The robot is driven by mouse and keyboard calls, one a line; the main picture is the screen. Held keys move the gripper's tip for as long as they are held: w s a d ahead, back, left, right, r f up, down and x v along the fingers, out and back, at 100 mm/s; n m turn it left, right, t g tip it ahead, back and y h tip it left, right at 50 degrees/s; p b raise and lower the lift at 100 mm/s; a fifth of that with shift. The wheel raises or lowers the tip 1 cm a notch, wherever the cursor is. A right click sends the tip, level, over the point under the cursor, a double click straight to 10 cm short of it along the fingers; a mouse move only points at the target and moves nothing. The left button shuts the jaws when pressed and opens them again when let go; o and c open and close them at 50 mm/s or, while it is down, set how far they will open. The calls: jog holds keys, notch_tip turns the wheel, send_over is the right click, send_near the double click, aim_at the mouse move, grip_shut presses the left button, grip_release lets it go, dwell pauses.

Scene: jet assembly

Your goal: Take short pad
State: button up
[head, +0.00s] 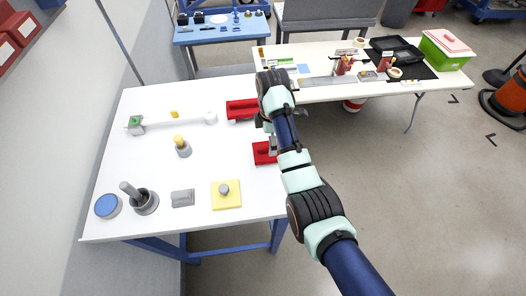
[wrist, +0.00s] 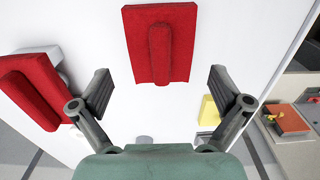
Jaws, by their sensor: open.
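Two red pads with raised ridges lie on the white table. In the head view one is the farther pad (head: 241,110) and one is the nearer pad (head: 262,153), which looks shorter, though my arm covers part of both. In the wrist view one red pad (wrist: 160,45) is ahead, centred between my fingers.
The white table (head: 150,100) also holds a yellow plate (head: 234,200), a grey block (head: 182,198), a blue disc (head: 107,206) and a grey holder (head: 145,203). A second table (head: 440,82) with tools and a green box (head: 446,47) stands behind. The white table's middle has free room.

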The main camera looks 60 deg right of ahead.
notch_tip(320, 180, down, 6)
jog(key=shift+a+r+p, duration=0.1)
jog(key=shift+a+p, duration=0.05)
jog(key=shift+p, duration=0.65)
jog(key=shift+w, duration=0.1)
jog(key=c, duration=0.7)
